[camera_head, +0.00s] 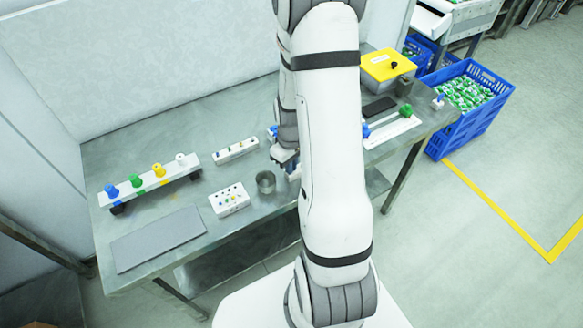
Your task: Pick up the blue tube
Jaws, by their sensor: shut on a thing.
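My gripper (289,163) is above the table, just right of the metal cup, and partly hidden behind my own arm. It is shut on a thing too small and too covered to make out. A white part shows just below the fingers. I cannot tell for sure which thing is the blue tube. A white block (229,199) at the front holds several small coloured pieces. A second white block (236,150) behind it also holds small pieces. A blue piece (366,130) shows right of my arm by a white tray.
The metal cup (265,182) stands near the gripper. A white rack (152,177) with coloured knobs is at left, behind a grey mat (158,239). A yellow-lidded box (387,64) stands at the back right. A blue crate (468,112) is beyond the table (118,150).

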